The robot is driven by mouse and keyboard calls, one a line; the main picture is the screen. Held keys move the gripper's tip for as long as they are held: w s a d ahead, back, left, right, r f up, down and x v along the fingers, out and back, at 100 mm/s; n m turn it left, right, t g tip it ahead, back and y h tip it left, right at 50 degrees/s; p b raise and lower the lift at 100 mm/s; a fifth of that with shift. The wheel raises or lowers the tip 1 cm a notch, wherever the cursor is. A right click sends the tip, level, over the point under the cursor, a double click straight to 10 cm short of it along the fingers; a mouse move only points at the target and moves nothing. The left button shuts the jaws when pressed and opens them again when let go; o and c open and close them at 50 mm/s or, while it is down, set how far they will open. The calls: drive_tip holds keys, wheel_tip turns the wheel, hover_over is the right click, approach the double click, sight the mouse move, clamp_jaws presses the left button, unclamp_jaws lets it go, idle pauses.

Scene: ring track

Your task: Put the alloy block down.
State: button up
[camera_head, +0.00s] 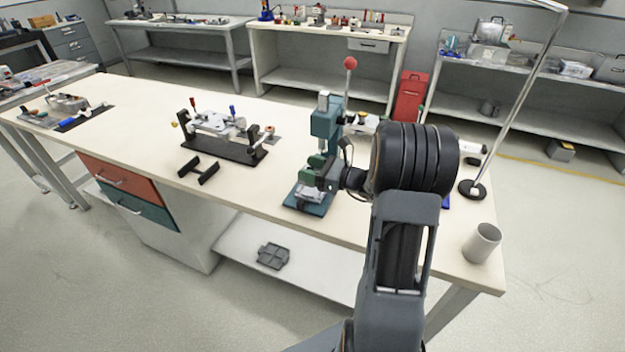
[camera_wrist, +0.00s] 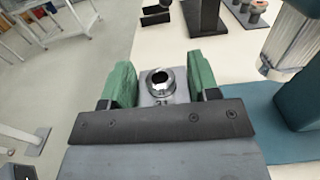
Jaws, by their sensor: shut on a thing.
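The alloy block is a grey block with a shiny metal ring around a dark hole in its top; it shows in the wrist view (camera_wrist: 158,97). My gripper (camera_wrist: 160,82) is shut on it, with one green finger on each side. In the head view my gripper (camera_head: 318,170) is at the front of the teal press, and the block (camera_head: 311,191) shows below the fingers, in front of the press column. I cannot tell whether the block touches anything below. Its lower part is hidden in the wrist view.
The teal press (camera_head: 326,125) has a red-knobbed lever and a flat base (camera_head: 303,206). A black fixture (camera_head: 225,148) and a small black stand (camera_head: 199,171) are to its left. A grey cup (camera_head: 482,243) stands at the right end of the bench (camera_head: 140,105).

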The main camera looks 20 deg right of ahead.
drive_tip(key=shift+w+d+f, duration=0.4)
drive_tip(key=shift+w+f, duration=0.05)
drive_tip(key=shift+f, duration=0.3)
drive_tip(key=shift+d+f, duration=0.1)
drive_tip(key=shift+f, duration=1.5)
